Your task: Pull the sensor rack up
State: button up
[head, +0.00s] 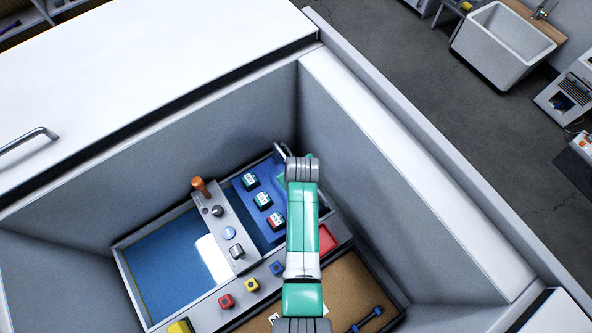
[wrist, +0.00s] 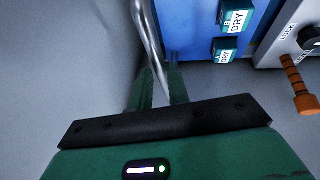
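The sensor rack (head: 240,189) is a blue panel bearing several small teal and white sensor blocks, low inside a deep grey basin. Two blocks marked DRY show on the blue rack (wrist: 188,30) in the wrist view. Its metal handle (head: 281,150) stands at the rack's far end; the bar (wrist: 147,40) also shows in the wrist view. My gripper (wrist: 161,78) has its two green fingers on either side of this bar, with a narrow gap. Whether they press on it cannot be told. In the head view my arm hides the fingertips and part of the rack.
A grey strip with an orange lever (head: 200,186) stands left of the rack, beside a blue bath (head: 172,262). Red, yellow and blue buttons (head: 251,285) line the front. A cork tray (head: 349,290) lies at right. High basin walls (head: 400,190) surround everything.

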jog(key=o, duration=0.3)
jog(key=p+v, duration=0.4)
jog(key=v, duration=0.4)
dwell(0.3)
jog(key=w+r+m+t, duration=0.1)
jog(key=w+r+t, duration=0.15)
jog(key=r, duration=0.95)
jog(key=w+r+m+t, duration=0.15)
jog(key=r+t, duration=0.25)
jog(key=r, duration=0.7)
jog(key=w+r+m+t, duration=0.1)
jog(key=w+r+t, duration=0.2)
jog(key=r, duration=0.9)
jog(key=s+r+m+t, duration=0.1)
jog(key=s+r+t, duration=0.2)
jog(key=s+r, duration=0.6)
jog(key=s+a+r+m+t, duration=0.1)
jog(key=s+r+t, duration=0.3)
jog(key=r, duration=0.8)
jog(key=s+r+m+t, duration=0.25)
jog(key=s+r, duration=0.45)
jog(key=r, duration=0.4)
jog(key=shift+n+t, duration=0.5)
jog(key=r+p, duration=1.1)
jog(key=r, duration=0.1)
jog(key=r+p, duration=2.4)
jog(key=shift+a, duration=0.3)
